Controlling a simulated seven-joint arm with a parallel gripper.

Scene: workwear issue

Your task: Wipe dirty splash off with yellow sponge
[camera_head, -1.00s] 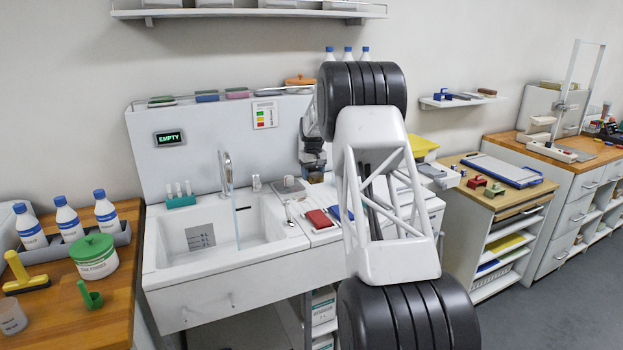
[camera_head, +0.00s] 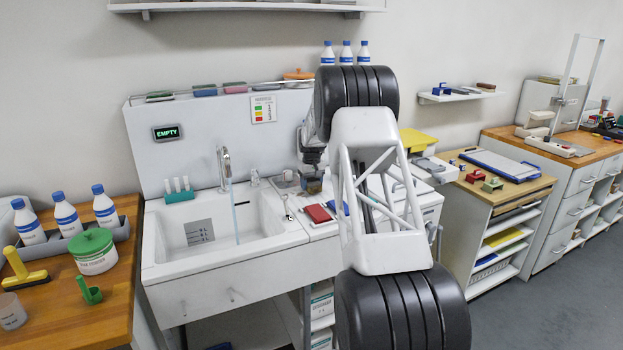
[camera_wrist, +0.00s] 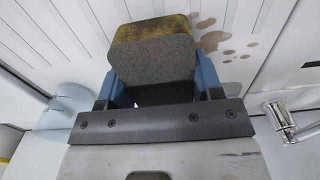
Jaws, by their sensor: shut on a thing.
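My gripper (camera_wrist: 155,78) is shut on a block-shaped sponge (camera_wrist: 152,55), held between its two blue fingers. The sponge has a yellow top edge and a grey-green speckled face towards the camera. A brown splash (camera_wrist: 213,41) of several spots lies on the white grooved surface just right of the sponge in the wrist view. I cannot tell whether the sponge touches that surface or hides part of the splash. In the head view my gripper is small and low over the right side of the sink unit, partly behind my arm.
A sink basin (camera_head: 205,228) with a tap (camera_head: 224,168) stands left of my gripper. A red pad (camera_head: 318,214) lies on the counter's front part. Several sponges or pads (camera_head: 234,88) line the rail above. A chrome fitting (camera_wrist: 280,122) is close on the right in the wrist view.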

